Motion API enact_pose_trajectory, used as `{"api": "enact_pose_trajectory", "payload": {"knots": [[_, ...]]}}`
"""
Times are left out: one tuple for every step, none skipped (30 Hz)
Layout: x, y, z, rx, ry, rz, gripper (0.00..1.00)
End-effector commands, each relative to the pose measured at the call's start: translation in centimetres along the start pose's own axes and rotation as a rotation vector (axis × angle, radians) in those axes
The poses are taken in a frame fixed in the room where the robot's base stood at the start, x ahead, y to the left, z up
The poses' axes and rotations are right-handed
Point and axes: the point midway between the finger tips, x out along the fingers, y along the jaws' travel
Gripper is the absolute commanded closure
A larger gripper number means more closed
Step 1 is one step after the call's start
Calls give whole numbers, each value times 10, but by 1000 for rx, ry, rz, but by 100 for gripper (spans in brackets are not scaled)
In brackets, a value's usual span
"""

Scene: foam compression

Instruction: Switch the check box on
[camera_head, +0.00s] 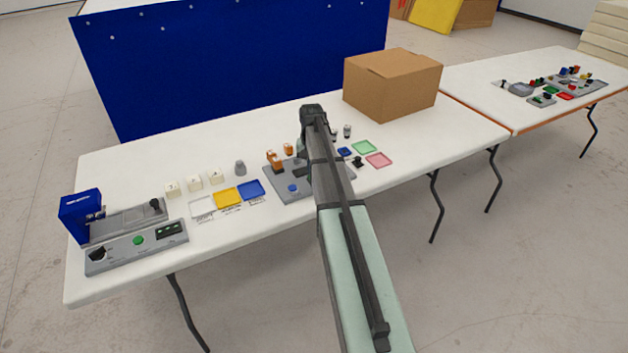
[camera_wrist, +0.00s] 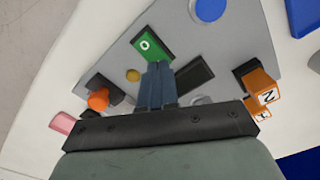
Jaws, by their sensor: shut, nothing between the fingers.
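A grey panel (camera_head: 283,190) lies on the white table under my arm and fills much of the wrist view (camera_wrist: 235,50). On it the wrist view shows a green switch part marked "O" (camera_wrist: 152,44), beside a dark rectangular part (camera_wrist: 195,77). I cannot tell for certain that this panel is the check box. My gripper (camera_wrist: 158,64) is shut and empty, its fingertips close to the lower edge of the green part. I cannot tell whether they touch it. In the head view my arm hides the fingertips and the switch.
The panel also bears a blue button (camera_wrist: 208,8), a yellow button (camera_wrist: 132,75), an orange knob (camera_wrist: 98,99) and an orange block (camera_wrist: 264,84). A cardboard box (camera_head: 392,85) stands behind at right. Another control panel (camera_head: 136,246) and blue box (camera_head: 82,215) stand at left.

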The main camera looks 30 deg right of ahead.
Motion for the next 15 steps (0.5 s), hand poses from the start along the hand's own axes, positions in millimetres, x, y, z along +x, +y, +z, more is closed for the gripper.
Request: {"api": "enact_pose_trajectory", "payload": {"knots": [[1, 0, 0, 0, 0, 0, 100], [1, 0, 0, 0, 0, 0, 100], [2, 0, 0, 0, 0, 0, 100], [2, 0, 0, 0, 0, 0, 100], [2, 0, 0, 0, 0, 0, 100], [3, 0, 0, 0, 0, 0, 100], [3, 0, 0, 0, 0, 0, 100], [4, 0, 0, 0, 0, 0, 100], [4, 0, 0, 0, 0, 0, 100], [4, 0, 0, 0, 0, 0, 100], [5, 0, 0, 0, 0, 0, 100], [5, 0, 0, 0, 0, 0, 100], [6, 0, 0, 0, 0, 0, 100], [6, 0, 0, 0, 0, 0, 100], [6, 0, 0, 0, 0, 0, 100]]}}
